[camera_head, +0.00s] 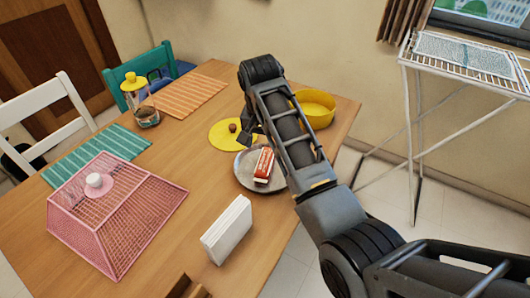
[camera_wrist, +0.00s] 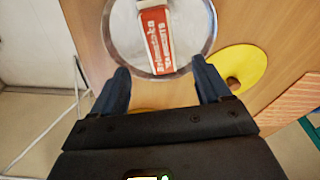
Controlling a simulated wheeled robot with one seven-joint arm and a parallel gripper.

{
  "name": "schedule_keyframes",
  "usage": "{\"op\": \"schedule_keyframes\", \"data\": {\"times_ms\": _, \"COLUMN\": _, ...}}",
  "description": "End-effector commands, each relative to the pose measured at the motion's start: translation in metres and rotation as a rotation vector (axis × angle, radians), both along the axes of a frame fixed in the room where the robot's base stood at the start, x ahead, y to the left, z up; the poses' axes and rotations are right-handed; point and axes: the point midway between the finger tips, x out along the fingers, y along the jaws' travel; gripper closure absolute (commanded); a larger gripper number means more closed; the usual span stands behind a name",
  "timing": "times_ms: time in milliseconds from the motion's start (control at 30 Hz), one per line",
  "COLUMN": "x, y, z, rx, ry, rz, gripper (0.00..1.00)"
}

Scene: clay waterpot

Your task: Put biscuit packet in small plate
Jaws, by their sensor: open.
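The biscuit packet (camera_head: 264,165), red and white, lies inside the small round silver plate (camera_head: 244,180) on the wooden table. In the wrist view the packet (camera_wrist: 154,38) sits within the rim of the plate (camera_wrist: 115,38). My gripper (camera_head: 250,136) is above the table, behind the plate in the head view. In the wrist view my gripper's two fingers (camera_wrist: 161,72) are spread with nothing between them, and the packet shows beyond their tips, apart from them.
A yellow mat (camera_head: 222,139) with a small brown object (camera_head: 233,127) and a yellow bowl (camera_head: 318,112) are near my arm. A pink mesh cover (camera_head: 120,215) and a white napkin holder (camera_head: 228,231) stand nearer. A white rack (camera_head: 407,120) is at right. Bare tabletop lies left of the plate.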

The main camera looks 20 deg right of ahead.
Motion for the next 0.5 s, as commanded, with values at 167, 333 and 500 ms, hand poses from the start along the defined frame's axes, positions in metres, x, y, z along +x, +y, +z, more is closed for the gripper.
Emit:
{"op": "schedule_keyframes", "data": {"times_ms": 167, "x": -0.002, "y": 0.002, "z": 0.022, "rx": 0.000, "ry": -0.001, "rz": 0.001, "gripper": 0.23}}
{"op": "schedule_keyframes", "data": {"times_ms": 333, "x": -0.004, "y": 0.003, "z": 0.029, "rx": 0.000, "ry": 0.000, "rz": 0.001, "gripper": 0.23}}
{"op": "schedule_keyframes", "data": {"times_ms": 500, "x": -0.004, "y": 0.003, "z": 0.029, "rx": -0.001, "ry": 0.001, "rz": 0.001, "gripper": 0.23}}
